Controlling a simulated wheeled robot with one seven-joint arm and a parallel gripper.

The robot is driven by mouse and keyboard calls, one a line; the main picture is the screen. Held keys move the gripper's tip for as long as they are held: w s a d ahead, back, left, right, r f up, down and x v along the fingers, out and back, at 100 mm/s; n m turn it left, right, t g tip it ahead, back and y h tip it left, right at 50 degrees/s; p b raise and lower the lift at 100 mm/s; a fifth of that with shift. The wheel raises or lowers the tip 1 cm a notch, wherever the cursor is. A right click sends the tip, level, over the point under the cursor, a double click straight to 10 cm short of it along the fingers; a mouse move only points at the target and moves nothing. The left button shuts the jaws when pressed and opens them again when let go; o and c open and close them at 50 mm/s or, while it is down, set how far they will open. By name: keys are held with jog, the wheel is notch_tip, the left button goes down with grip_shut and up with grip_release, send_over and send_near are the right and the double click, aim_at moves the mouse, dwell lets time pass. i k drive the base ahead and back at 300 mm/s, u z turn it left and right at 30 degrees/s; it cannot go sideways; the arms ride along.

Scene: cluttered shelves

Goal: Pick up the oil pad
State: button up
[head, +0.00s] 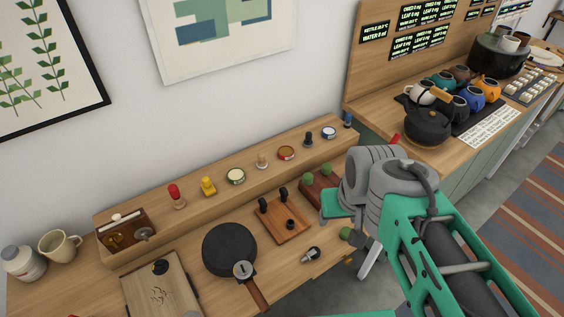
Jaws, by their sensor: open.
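I cannot tell for sure which object is the oil pad. My gripper (350,238) is at the right end of the table, below the grey wrist and the teal plate, largely hidden by my own arm. Its jaws are open, and I see nothing held in them. The arm also hides the table's right end.
A black round pan (229,248), a wooden board with black knobs (283,220) and a brown rack with green knobs (317,192) crowd the table. A raised shelf behind holds stamps and round tins (236,176). A kettle (427,126) stands on the counter at right.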

aim_at(308, 142)
jog(key=z, duration=1.2)
jog(key=i, duration=0.75)
jog(key=u, duration=3.7)
